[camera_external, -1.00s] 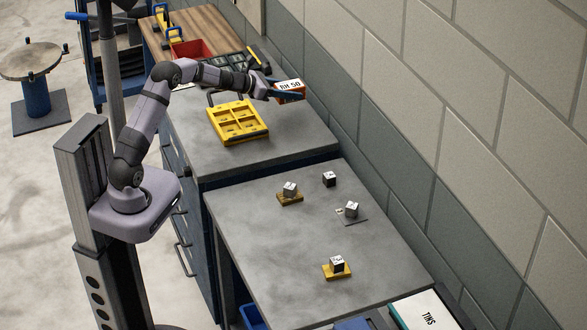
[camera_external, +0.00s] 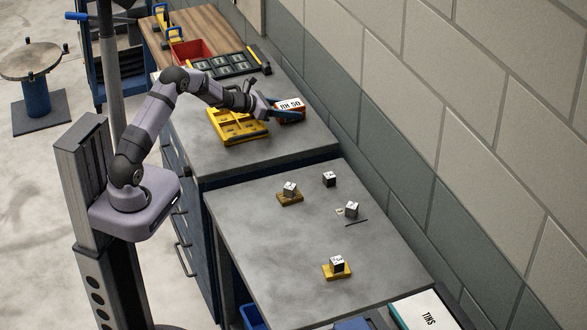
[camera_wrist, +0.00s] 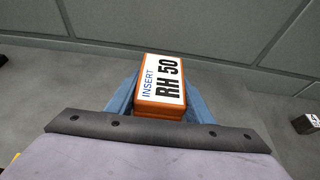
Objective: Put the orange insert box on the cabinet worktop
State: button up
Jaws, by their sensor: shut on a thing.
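The orange insert box (camera_external: 290,114) has a white top label reading "RH 50". My gripper (camera_external: 276,112) is shut on it, with blue fingers on both sides of the box. The box is over the far right part of the grey cabinet worktop (camera_external: 215,162), close to the wall. It is at or just above the surface; I cannot tell whether it touches. In the wrist view the orange insert box (camera_wrist: 160,88) sits between the blue fingers, its "INSERT RH 50" label facing up.
A yellow divided tray (camera_external: 236,138) lies on the worktop just left of the box. A dark tray (camera_external: 225,64) and a red bin (camera_external: 190,50) are behind. The block wall (camera_external: 400,120) is close on the right. The front of the worktop is clear. A lower grey table (camera_external: 270,250) holds several small cubes.

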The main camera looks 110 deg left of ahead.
jog(key=shift+f, duration=0.1)
jog(key=o, duration=1.3)
jog(key=shift+o, duration=0.2)
jog(key=shift+r, duration=0.2)
jog(key=b+v, duration=0.3)
jog(key=v, duration=0.9)
jog(key=shift+w, duration=0.1)
